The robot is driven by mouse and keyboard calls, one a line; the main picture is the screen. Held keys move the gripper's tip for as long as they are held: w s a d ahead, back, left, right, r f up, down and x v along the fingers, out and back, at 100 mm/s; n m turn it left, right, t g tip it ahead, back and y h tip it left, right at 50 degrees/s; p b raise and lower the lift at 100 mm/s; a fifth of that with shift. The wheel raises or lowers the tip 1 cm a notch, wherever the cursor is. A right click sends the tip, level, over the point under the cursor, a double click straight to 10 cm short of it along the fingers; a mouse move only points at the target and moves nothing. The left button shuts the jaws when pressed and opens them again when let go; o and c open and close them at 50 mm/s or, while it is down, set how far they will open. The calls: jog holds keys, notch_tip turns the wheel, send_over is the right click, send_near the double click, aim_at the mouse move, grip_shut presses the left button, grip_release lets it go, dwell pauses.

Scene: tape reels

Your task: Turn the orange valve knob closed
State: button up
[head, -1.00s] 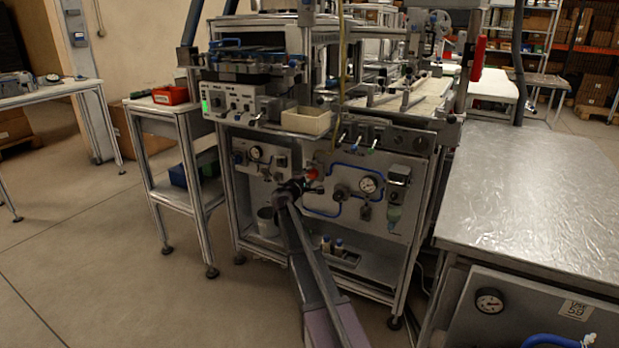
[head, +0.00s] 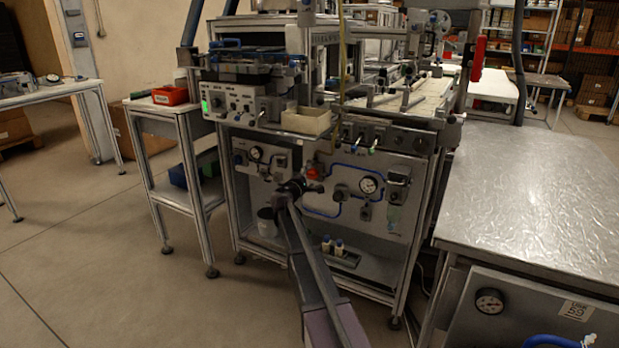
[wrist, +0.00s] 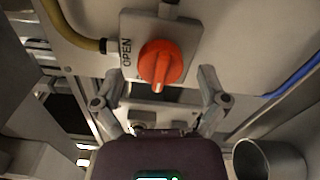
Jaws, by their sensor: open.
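The orange valve knob (wrist: 161,64) sits on a grey plate (wrist: 131,26) marked OPEN in the wrist view. Its raised grip points down and slightly left in that picture. In the head view the knob (head: 313,173) is a small orange spot on the machine's front panel, partly hidden by my wrist. My gripper (wrist: 160,82) is open and empty. Its two fingers stand to the left and right below the knob, apart from it. In the head view my gripper (head: 314,186) is dark and close to the panel, and its fingers are hard to make out.
A yellow hose (wrist: 75,35) meets the valve plate's left side. A metal cup (wrist: 268,160) is at the wrist view's lower right. A beige bin (head: 306,121) sits above.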

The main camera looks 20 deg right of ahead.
jog(key=v, duration=1.2)
jog(key=shift+s, duration=0.1)
dwell(0.5)
jog(key=s+a+f+m+g+y, duration=0.2)
jog(key=s+f+m+g+y, duration=0.15)
jog(key=s+f, duration=0.4)
jog(key=s+a+f+m+g+y, duration=0.25)
jog(key=s+f+m, duration=0.2)
jog(key=s, duration=0.55)
jog(key=s+a+f+m+g+y, duration=0.1)
jog(key=s+a+f+g+y, duration=0.25)
jog(key=s+a, duration=0.35)
jog(key=s+a+f+m+g+y, duration=0.1)
jog(key=s+a+f+g+y, duration=0.15)
jog(key=s+a+y, duration=0.45)
notch_tip(320, 180, up, 38)
jog(key=s+d+t+h+p, duration=0.1)
jog(key=s+h+p, duration=0.1)
jog(key=p, duration=3.6)
jog(key=shift+d+p, duration=0.3)
jog(key=shift+d, duration=0.05)
